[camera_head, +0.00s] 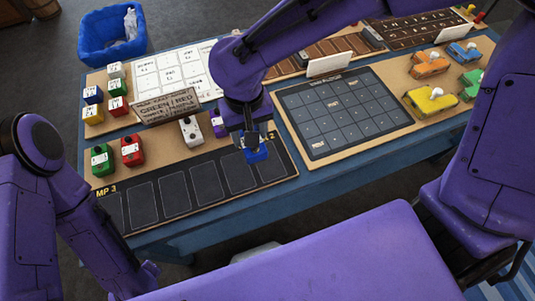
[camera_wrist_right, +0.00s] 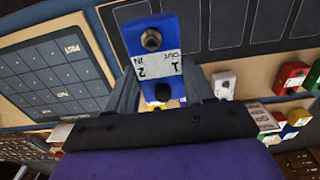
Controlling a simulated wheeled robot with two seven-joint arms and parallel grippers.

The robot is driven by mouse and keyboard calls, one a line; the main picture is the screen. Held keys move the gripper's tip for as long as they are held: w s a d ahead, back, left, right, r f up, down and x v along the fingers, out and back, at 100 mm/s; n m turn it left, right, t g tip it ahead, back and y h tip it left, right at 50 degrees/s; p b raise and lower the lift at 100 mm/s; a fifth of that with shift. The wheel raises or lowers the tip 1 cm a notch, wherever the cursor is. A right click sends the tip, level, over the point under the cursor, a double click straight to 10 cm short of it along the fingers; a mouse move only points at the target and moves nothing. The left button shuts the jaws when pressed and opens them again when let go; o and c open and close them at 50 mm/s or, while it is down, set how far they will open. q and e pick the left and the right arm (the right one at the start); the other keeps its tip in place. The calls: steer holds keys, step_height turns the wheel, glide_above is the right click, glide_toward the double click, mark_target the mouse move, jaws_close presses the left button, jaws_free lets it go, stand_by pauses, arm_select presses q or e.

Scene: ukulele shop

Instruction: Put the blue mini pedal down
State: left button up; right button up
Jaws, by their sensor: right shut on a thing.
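The blue mini pedal (camera_head: 257,153) is held in my right gripper (camera_head: 249,137), over the right end of the black slotted mat (camera_head: 206,184). In the right wrist view the pedal (camera_wrist_right: 140,38) shows its knob and a white label with 1, 2, IN and OUT, between the two fingers of my right gripper (camera_wrist_right: 160,92). Whether its underside touches the mat cannot be told. The mat's visible outlined slots are empty; the gripper and pedal partly cover the right end. My left gripper (camera_head: 148,276) is low at the left, off the table's front edge, its jaws unclear.
Green (camera_head: 102,159), red (camera_head: 132,150), white (camera_head: 190,131) and purple (camera_head: 218,124) pedals stand behind the mat. A dark grid board (camera_head: 343,112) lies right of the mat. A blue bin (camera_head: 103,38) is at the far left.

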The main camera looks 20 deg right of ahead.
mark_target(260, 150)
steer(key=s+a, duration=0.3)
steer(key=s, duration=0.7)
steer(key=w+d+f, duration=0.1)
steer(key=w, duration=0.1)
steer(key=w+d+f, duration=0.1)
steer(key=w+d, duration=0.1)
steer(key=w+d+f+p, duration=0.1)
steer(key=w, duration=0.2)
steer(key=shift+d+f, duration=0.2)
steer(key=shift+f, duration=0.15)
steer(key=w+d+f, duration=0.1)
steer(key=f, duration=0.1)
steer(key=w+d+f, duration=0.2)
steer(key=w+f, duration=0.1)
steer(key=shift+f, duration=0.3)
step_height(260, 150, down, 3)
steer(key=shift+r, duration=0.15)
steer(key=shift+w+f, duration=0.1)
steer(key=shift+f, duration=0.3)
